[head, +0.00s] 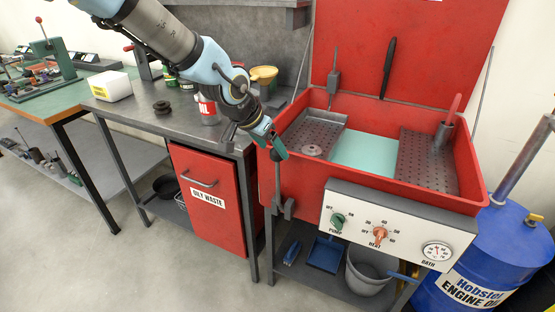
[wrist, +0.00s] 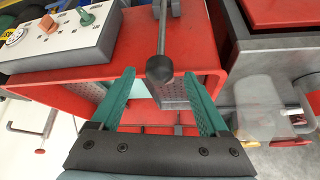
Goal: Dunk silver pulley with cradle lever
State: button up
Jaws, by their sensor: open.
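The silver pulley (head: 311,151) lies flat on the perforated cradle tray (head: 325,125) at the left of the red washer basin. The cradle lever (head: 276,185) is a grey rod standing upright outside the basin's front left corner. Its round dark knob (wrist: 160,69) shows in the wrist view. My gripper (head: 272,146), with green fingers, is open at the lever's upper end. In the wrist view my gripper (wrist: 159,75) has the knob between its fingertips in the picture. I cannot tell whether a finger touches it. The pulley is not clear in the wrist view.
Teal liquid (head: 364,153) fills the basin's middle, with a second perforated shelf (head: 428,160) at right. A control panel (head: 395,222) is on the front. The grey bench (head: 130,120) at left holds a dark pulley (head: 162,107) and bottles. A blue oil drum (head: 490,255) stands right.

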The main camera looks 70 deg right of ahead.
jog(key=shift+v, duration=1.4)
jog(key=w+a+n+t+y, duration=0.1)
jog(key=w+a+n, duration=0.1)
jog(key=w+a, duration=0.6)
jog(key=w+a+n+t, duration=0.2)
jog(key=w+a+n, duration=0.15)
jog(key=w, duration=0.85)
jog(key=w+a+n+t+y, duration=0.1)
jog(key=w+a+n, duration=0.1)
jog(key=w+a, duration=0.45)
jog(key=w+a+n+y, duration=0.15)
jog(key=w+a, duration=0.25)
jog(key=a, duration=0.5)
jog(key=w+a+r+n+y, duration=0.1)
jog(key=w+a+n, duration=0.15)
jog(key=a, duration=0.65)
jog(key=w+a+n, duration=0.1)
jog(key=a+n, duration=0.2)
jog(key=a, duration=0.6)
jog(key=s+a+n, duration=0.2)
jog(key=a+n, duration=0.1)
jog(key=a, duration=0.4)
jog(key=s+a+n+y, duration=0.1)
jog(key=s+a+n, duration=0.2)
jog(key=a, duration=0.5)
jog(key=shift+a+r, duration=0.25)
jog(key=shift+r, duration=0.05)
